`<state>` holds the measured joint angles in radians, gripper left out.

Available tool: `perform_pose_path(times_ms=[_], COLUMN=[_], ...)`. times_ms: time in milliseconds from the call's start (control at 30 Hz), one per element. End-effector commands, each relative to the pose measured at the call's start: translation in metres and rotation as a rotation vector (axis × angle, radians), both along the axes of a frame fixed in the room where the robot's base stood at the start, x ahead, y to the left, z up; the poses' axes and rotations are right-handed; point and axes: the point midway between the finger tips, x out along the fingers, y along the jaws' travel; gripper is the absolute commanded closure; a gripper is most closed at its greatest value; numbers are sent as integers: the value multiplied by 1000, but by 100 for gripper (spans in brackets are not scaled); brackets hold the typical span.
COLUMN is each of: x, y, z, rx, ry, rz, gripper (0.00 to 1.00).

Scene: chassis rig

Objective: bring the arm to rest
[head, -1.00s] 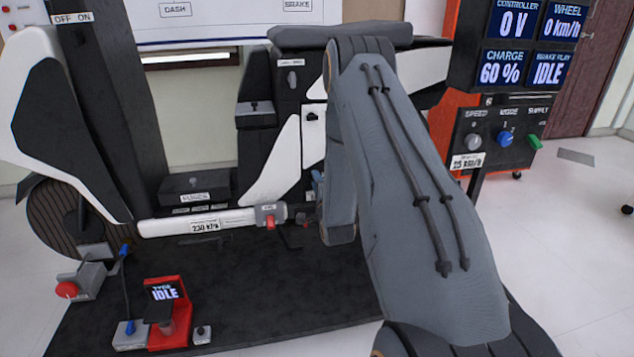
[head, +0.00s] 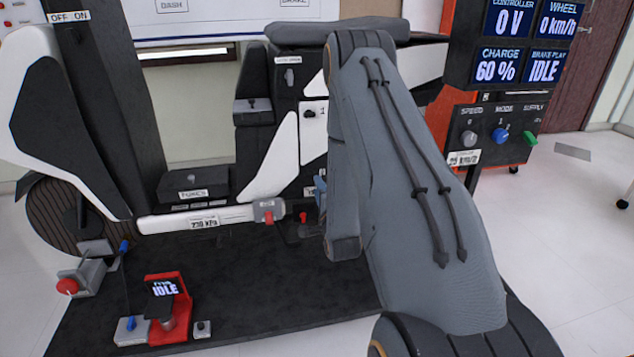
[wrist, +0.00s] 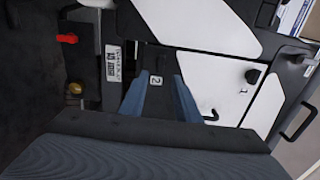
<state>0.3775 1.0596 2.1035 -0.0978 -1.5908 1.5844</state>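My gripper (wrist: 160,84) shows in the wrist view as two blue fingers with a clear gap between them. It is open and nothing is held in it. A dark panel with a small "2" label (wrist: 156,80) lies beyond the gap; I cannot tell how far off it is. In the head view my arm is bent, with its elbow raised in front of the rig and the last links hanging down. Only a bit of blue finger (head: 319,190) shows there, left of my arm; the rest is hidden behind it.
The black and white scooter rig (head: 270,160) stands close behind my arm. A white bar with a red catch (head: 268,211) crosses low on it. A red stand reading IDLE (head: 167,310) is at front left. A control panel (head: 499,134) is at right. Open floor (head: 580,240) lies further right.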

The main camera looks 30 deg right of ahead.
Motion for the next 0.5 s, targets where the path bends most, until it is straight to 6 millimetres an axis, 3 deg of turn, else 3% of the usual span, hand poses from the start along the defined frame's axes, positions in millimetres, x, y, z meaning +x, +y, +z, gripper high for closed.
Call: perform_pose_path(times_ms=[500], x=[-9], y=[2], z=[0], rx=[0], ry=[-1], rz=[0], gripper=[70])
